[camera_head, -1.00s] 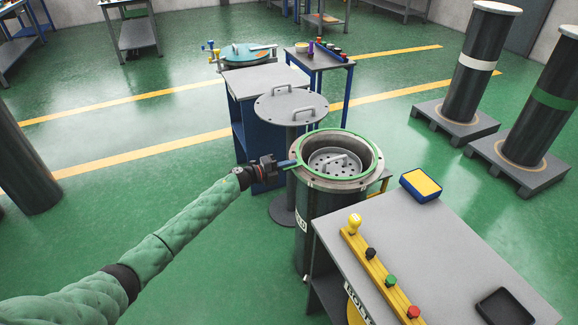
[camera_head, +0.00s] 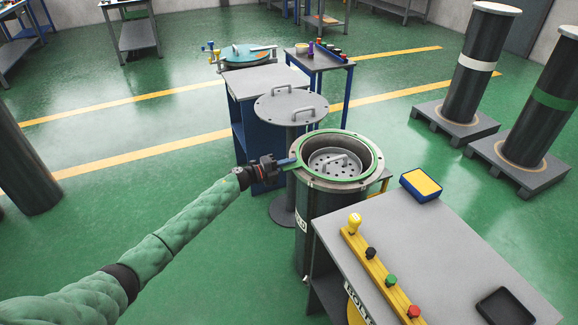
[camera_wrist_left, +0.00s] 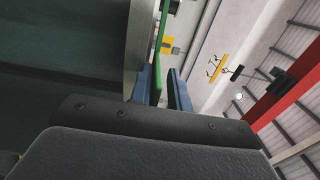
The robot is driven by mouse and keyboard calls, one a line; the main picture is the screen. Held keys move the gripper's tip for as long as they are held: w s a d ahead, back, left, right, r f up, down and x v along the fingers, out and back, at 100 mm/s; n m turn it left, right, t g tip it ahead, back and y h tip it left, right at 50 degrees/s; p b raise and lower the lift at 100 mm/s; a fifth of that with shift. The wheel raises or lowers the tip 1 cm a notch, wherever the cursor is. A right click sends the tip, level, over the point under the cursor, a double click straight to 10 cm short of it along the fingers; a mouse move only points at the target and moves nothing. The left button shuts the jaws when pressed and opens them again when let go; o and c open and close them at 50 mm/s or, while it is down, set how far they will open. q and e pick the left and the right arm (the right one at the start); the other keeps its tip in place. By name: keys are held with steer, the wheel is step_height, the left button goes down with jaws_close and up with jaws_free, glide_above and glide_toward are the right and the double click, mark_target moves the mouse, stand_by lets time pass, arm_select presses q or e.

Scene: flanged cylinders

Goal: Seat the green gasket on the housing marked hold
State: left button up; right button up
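The green gasket (camera_head: 374,170) is a thin ring lying around the flange at the top of the dark cylindrical housing (camera_head: 330,225). It looks level there. A white label (camera_head: 301,222) on the housing's side is only partly visible, so I cannot read the whole word. My left gripper (camera_head: 289,162) is at the left side of the rim. In the left wrist view its two blue fingers (camera_wrist_left: 162,88) stand apart, with the gasket's green edge (camera_wrist_left: 161,45) between them, nearer the left finger and with a gap to the right one. My right gripper is not in view.
A perforated basket (camera_head: 333,163) sits inside the housing. A round grey lid (camera_head: 291,108) with handles stands just behind.

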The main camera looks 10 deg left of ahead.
mark_target(283, 169)
arm_select(q)
steer(key=shift+s+f, duration=0.25)
steer(key=shift+f, duration=0.45)
steer(key=shift+s+a+f, duration=0.1)
steer(key=shift+s+a, duration=0.15)
steer(key=shift+a, duration=0.05)
steer(key=shift+v, duration=0.75)
steer(key=shift+s+a+r, duration=0.2)
steer(key=shift+a, duration=0.25)
steer(key=shift+s+a+r, duration=0.2)
steer(key=shift+a, duration=0.25)
steer(key=shift+v, duration=1.3)
